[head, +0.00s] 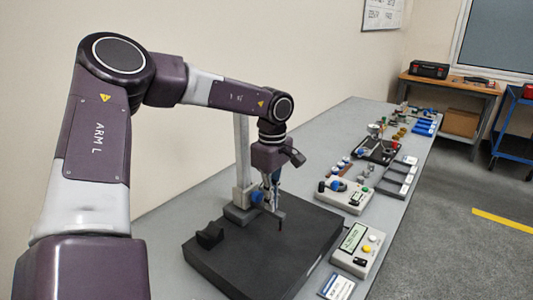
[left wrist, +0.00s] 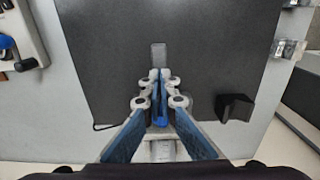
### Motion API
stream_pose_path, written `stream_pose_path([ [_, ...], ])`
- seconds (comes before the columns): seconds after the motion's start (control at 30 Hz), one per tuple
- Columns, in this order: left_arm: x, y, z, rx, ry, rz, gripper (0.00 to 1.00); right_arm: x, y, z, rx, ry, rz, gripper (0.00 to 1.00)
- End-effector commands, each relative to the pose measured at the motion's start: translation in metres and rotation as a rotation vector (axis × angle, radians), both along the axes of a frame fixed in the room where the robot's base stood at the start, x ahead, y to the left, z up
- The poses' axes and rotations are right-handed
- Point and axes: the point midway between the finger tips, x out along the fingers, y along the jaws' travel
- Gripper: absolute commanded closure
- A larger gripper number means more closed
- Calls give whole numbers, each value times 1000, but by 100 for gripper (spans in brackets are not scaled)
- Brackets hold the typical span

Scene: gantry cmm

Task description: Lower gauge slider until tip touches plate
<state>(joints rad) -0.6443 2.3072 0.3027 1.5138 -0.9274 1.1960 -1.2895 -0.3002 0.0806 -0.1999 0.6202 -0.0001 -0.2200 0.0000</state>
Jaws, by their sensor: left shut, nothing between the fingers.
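The gauge stand has a pale upright column (head: 242,150) at the back of a dark flat plate (head: 265,262). A grey slider arm (head: 274,211) with a blue knob (head: 257,197) reaches out low over the plate. A thin dark reddish tip (head: 280,225) hangs from its end; I cannot tell whether it touches the plate. My left gripper (head: 272,188) points down right at the slider, its fingers shut with nothing between them. In the left wrist view the fingertips (left wrist: 160,76) sit over the slider arm (left wrist: 158,54), hiding part of it. My right gripper is not in view.
A black V-shaped block (head: 210,236) sits on the plate's left part. Right of the plate are a readout box (head: 357,246), another box with a blue knob (head: 345,196) and a card (head: 337,287). More small items line the bench behind. The plate's front is clear.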

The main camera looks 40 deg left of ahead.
Motion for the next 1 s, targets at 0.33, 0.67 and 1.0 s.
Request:
stream_pose_path([
  [0.33, 0, 0, 5, 0, 1, 0, 100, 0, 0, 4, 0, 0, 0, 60],
  [0.67, 0, 0, 29, 0, -1, 0, 100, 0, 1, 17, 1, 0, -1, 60],
  [1.0, 0, 0, 53, 0, 0, 0, 100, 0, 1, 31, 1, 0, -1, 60],
])
